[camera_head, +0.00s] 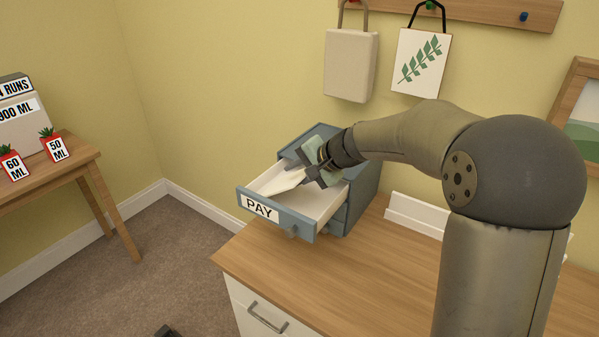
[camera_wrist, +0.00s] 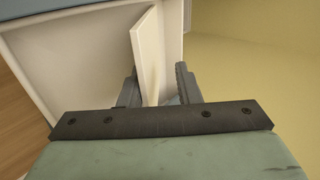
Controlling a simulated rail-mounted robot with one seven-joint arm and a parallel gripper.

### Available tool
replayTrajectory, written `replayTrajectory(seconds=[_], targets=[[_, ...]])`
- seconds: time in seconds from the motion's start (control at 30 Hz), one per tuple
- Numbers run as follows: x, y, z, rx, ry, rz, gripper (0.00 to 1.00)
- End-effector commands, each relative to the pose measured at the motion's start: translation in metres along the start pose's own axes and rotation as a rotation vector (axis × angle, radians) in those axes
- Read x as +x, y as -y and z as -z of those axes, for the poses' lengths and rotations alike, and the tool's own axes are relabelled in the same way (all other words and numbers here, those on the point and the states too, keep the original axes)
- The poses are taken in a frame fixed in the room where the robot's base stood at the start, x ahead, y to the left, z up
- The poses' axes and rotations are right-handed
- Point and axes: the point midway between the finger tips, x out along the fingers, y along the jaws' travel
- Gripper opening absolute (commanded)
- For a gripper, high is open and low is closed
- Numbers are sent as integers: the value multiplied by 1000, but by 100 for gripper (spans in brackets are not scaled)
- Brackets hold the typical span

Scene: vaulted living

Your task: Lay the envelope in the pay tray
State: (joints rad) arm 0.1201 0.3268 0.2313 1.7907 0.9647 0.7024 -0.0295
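The pay tray (camera_head: 318,205) is the pulled-out top drawer of a blue-grey cabinet, with a white inside and a "PAY" label on its front. The envelope (camera_head: 283,182) is a thin white sheet, tilted, over or in the tray; whether it touches the floor of the tray is unclear. My gripper (camera_head: 303,176) is over the tray. In the wrist view the envelope (camera_wrist: 146,52) stands on edge between the fingers of my gripper (camera_wrist: 159,80). A gap shows between it and the right finger, so the fingers look open around it.
The cabinet (camera_head: 363,190) stands on a wooden desk top (camera_head: 400,265), with clear desk to its right. A low white upstand (camera_head: 415,213) is behind. Bags (camera_head: 350,65) hang above. A side table (camera_head: 85,160) with small red pots stands left.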

Motion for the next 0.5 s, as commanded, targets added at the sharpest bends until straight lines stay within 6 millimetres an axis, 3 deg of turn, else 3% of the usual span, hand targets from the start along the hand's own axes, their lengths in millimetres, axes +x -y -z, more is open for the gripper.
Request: replayTrajectory(seconds=[0.13, 0.27, 0.5], targets=[[-6, 0, 1, 0, -2, 1, 30], [-26, 0, 1, -1, -4, 1, 30], [-84, 0, 1, 0, -5, 1, 30]])
